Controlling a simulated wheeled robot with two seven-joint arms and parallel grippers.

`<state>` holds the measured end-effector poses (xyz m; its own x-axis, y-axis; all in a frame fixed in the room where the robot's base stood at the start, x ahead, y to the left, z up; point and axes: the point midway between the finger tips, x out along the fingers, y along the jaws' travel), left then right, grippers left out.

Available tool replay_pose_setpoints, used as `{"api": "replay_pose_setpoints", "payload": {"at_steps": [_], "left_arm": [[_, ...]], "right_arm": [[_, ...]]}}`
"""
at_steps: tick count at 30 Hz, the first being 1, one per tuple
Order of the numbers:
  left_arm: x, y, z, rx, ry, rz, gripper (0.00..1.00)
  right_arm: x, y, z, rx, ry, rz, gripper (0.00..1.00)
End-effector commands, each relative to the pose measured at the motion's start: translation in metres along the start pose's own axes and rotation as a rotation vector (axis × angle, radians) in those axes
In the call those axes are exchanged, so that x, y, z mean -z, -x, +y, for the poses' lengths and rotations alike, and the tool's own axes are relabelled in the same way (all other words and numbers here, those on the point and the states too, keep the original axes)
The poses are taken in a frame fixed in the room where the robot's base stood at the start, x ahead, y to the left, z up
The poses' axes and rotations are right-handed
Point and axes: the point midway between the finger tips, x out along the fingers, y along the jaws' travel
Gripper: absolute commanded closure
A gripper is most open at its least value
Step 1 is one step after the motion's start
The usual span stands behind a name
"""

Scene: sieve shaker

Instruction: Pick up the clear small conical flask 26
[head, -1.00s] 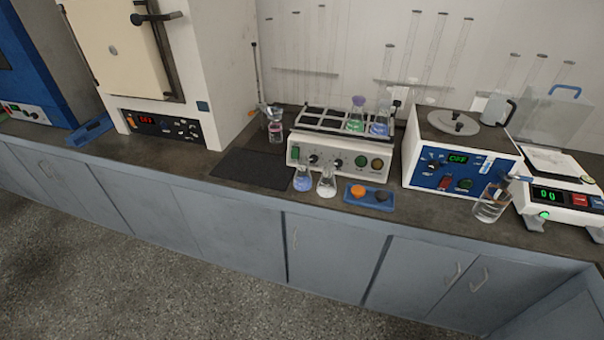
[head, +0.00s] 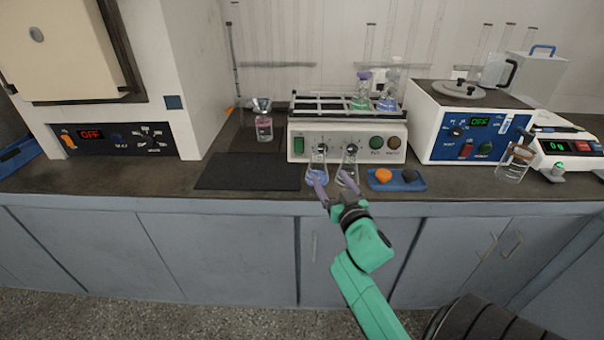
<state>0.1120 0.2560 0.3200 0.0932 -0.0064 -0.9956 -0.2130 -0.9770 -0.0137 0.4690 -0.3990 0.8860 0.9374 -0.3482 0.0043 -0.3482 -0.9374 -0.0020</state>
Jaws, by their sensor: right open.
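The clear small conical flask (head: 351,163) stands upright on the dark bench, in front of the white shaker unit. A similar flask with blue liquid (head: 316,163) stands just to its left. My right gripper (head: 334,183) is open and empty, in front of the two flasks. Its left finger overlaps the base of the blue flask in the picture, and its right finger overlaps the lower part of the clear flask. I cannot tell whether either finger touches glass. My left gripper is not in view.
A blue tray (head: 415,183) with an orange and a dark piece lies right of the clear flask. The white shaker unit (head: 300,147) stands close behind, holding flasks on top. A black mat (head: 247,172) lies to the left. A beaker (head: 512,169) stands further right.

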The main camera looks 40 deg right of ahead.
Motion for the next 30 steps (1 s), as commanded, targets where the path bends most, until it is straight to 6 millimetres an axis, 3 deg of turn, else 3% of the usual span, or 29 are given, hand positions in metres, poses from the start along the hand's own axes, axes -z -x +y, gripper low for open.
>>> {"api": "replay_pose_setpoints", "payload": {"at_steps": [3,15,23,30], "left_arm": [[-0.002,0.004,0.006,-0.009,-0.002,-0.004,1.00],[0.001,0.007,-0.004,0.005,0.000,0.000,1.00],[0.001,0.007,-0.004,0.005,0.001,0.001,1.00],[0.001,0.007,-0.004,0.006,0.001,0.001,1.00]], "right_arm": [[0.003,-0.032,0.000,0.000,0.002,0.003,0.18],[0.002,-0.098,0.002,0.001,0.001,-0.001,0.18],[0.001,-0.105,0.001,0.003,-0.001,-0.002,0.18],[0.001,-0.105,0.001,0.003,-0.001,-0.002,1.00]]}}
